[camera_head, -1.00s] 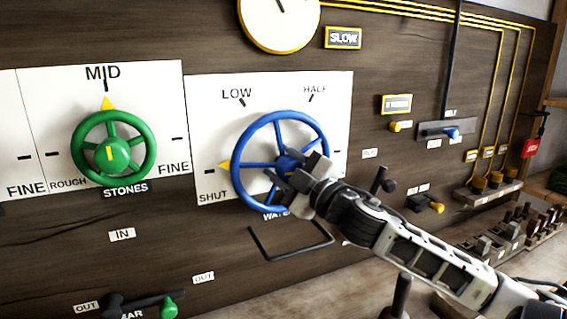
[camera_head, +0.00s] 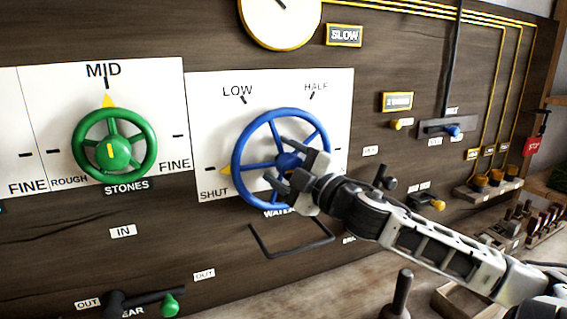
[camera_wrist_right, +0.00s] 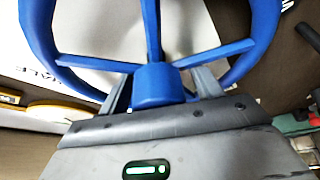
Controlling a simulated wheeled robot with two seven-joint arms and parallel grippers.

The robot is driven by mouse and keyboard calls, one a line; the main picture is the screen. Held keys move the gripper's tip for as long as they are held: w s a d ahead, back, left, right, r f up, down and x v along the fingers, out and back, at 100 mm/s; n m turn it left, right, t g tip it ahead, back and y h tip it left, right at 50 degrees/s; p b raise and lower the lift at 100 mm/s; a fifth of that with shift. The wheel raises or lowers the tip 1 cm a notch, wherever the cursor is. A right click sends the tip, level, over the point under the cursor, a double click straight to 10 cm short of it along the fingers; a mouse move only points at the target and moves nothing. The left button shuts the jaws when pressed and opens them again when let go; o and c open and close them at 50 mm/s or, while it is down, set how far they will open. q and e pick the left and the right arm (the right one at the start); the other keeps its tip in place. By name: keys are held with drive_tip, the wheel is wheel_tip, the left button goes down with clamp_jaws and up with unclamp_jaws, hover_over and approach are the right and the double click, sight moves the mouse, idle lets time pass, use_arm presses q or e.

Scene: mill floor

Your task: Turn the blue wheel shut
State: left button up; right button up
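The blue wheel (camera_head: 238,147) is mounted on a white dial plate on the panel. Its yellow pointer (camera_head: 225,170) is at the left, just above the SHUT label (camera_head: 214,195). My right gripper (camera_head: 284,168) is at the wheel's hub, its fingers spread apart. In the right wrist view, the blue hub (camera_wrist_right: 157,84) sits between the two fingers, with small gaps seeming to show on both sides. The blue rim (camera_wrist_right: 38,35) and spokes lie beyond the fingers. The gripper and wrist hide the wheel's lower right. My left gripper is not in view.
A green wheel (camera_head: 148,135) marked STONES is to the left, its pointer at MID. A dark bar handle (camera_head: 290,254) sticks out below the blue wheel. A lever with a green knob (camera_head: 169,304) is lower left. Switches and a red STOP tag (camera_head: 533,146) are right.

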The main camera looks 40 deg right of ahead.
drive_tip(key=s+f, duration=0.2)
drive_tip(key=s, duration=1.3)
drive_tip(key=shift+s+d+f, duration=0.3)
drive_tip(key=shift+s+f, duration=0.05)
drive_tip(key=shift+f, duration=0.05)
